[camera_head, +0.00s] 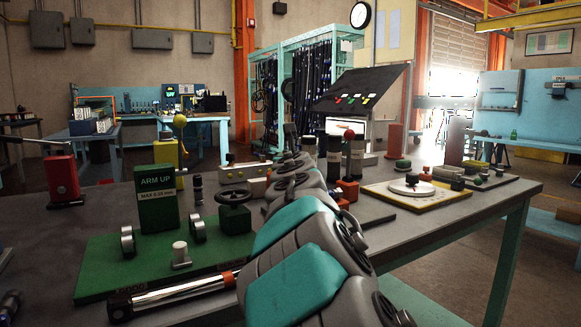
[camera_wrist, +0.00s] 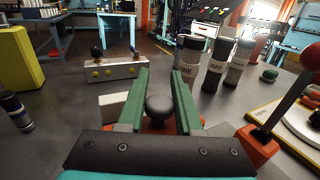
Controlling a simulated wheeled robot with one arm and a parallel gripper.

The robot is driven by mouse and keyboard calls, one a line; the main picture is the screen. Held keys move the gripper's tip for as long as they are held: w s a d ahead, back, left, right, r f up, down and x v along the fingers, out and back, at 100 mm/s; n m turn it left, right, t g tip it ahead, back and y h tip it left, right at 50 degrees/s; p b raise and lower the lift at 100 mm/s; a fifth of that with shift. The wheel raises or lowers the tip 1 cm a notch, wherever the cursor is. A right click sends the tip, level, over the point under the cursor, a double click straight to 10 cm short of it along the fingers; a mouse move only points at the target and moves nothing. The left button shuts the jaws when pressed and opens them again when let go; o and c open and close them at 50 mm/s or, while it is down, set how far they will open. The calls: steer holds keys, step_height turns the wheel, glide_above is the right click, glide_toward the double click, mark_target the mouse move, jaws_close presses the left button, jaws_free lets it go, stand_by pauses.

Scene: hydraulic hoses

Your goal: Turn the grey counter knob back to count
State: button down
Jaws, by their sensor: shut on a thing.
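A round dark grey knob (camera_wrist: 160,107) sits between the two green fingers of my gripper (camera_wrist: 158,95) in the wrist view. My gripper is shut on this knob. An orange body (camera_wrist: 158,126) shows under and around the knob, mostly hidden by the fingers and the dark gripper body. A small white block (camera_wrist: 113,108) stands just left of the fingers. No counter marking is readable. In the head view my arm reaches away across the table and hides the knob and the fingertips.
Dark cylinders (camera_wrist: 215,65) stand beyond the fingers to the right. A red-ball lever on an orange base (camera_wrist: 257,146) stands close on the right. A pale box with yellow buttons (camera_wrist: 116,70) is ahead left. A green fixture plate (camera_head: 95,265) lies left of my arm.

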steer(key=shift+a+n+g+y+b, duration=0.2)
steer(key=shift+n+g+y+b, duration=0.1)
steer(key=shift+n+y+b, duration=0.9)
steer(key=shift+s+a+y, duration=0.1)
steer(key=shift+y, duration=0.2)
steer(key=c, duration=0.6)
jaws_free()
steer(key=shift+b+v, duration=1.05)
steer(key=shift+v, duration=2.8)
